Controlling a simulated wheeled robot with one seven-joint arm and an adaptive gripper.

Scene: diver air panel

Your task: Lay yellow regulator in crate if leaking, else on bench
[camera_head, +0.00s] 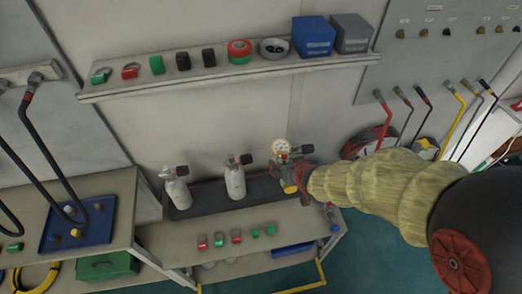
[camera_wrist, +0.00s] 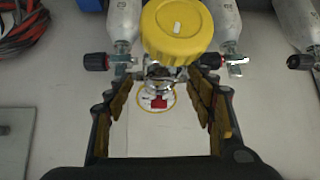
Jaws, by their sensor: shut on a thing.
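My gripper (camera_head: 297,174) is shut on the yellow regulator. In the wrist view the regulator's large round yellow cap (camera_wrist: 177,28) faces the camera, and the fingers (camera_wrist: 161,92) flank its metal body. I cannot tell whether the regulator touches a cylinder valve. No leak can be made out. The bench (camera_head: 180,246) is below.
Grey cylinders (camera_head: 236,180) with dark-knobbed valves stand on a dark strip. Red and green tags lie in front. A blue tray (camera_head: 77,236) with brass fittings and a green box (camera_head: 108,264) are at left. A wall shelf (camera_head: 230,76) is above; hoses hang at right.

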